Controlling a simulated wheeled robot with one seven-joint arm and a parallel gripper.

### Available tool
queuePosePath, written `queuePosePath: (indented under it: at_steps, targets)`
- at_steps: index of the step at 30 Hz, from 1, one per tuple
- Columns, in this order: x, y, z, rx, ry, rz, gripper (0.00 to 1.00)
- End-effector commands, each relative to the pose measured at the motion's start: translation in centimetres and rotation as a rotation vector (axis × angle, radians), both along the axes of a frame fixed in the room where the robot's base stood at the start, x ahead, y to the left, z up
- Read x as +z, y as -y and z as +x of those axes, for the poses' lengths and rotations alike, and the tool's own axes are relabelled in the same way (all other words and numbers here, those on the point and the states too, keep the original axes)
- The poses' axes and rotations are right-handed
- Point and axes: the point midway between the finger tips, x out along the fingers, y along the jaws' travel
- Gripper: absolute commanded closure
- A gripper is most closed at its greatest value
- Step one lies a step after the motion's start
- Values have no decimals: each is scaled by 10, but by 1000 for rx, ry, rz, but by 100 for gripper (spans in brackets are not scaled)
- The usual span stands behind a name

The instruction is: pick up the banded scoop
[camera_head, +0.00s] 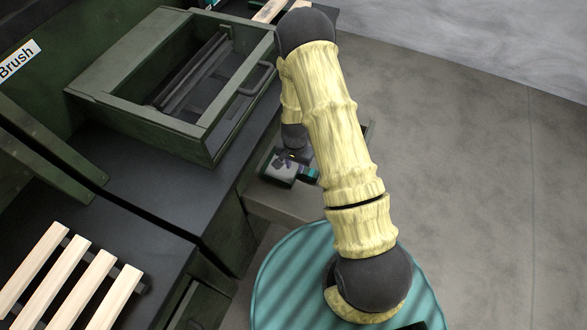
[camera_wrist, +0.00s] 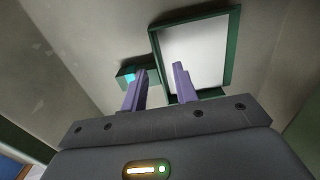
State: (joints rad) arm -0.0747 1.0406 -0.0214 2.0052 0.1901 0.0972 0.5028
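My gripper (camera_wrist: 160,73) shows in the wrist view as two purple fingers standing apart, with nothing visible between them. Just beyond the left fingertip is a small dark green piece with a bright cyan patch (camera_wrist: 129,76). I cannot tell whether it is part of the banded scoop. No shape that I can clearly name as the scoop shows in either view. In the head view my arm reaches down over a low grey surface, and a small grey and teal cluster (camera_head: 308,173) lies at its end. The arm hides part of that spot.
A white panel or tray with a green rim (camera_wrist: 233,45) lies beyond the right finger. In the head view an open green crate (camera_head: 115,100) with a handle stands on the dark bench (camera_head: 150,190). Pale wooden slats (camera_head: 75,290) lie front left. Grey floor at right is clear.

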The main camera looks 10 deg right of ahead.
Motion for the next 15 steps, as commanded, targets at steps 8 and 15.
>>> queuePosePath:
  at_steps: [8,15]
  targets:
    - [-37,3,-5,-2,-2,0,71]
    - [-51,3,-4,0,1,1,71]
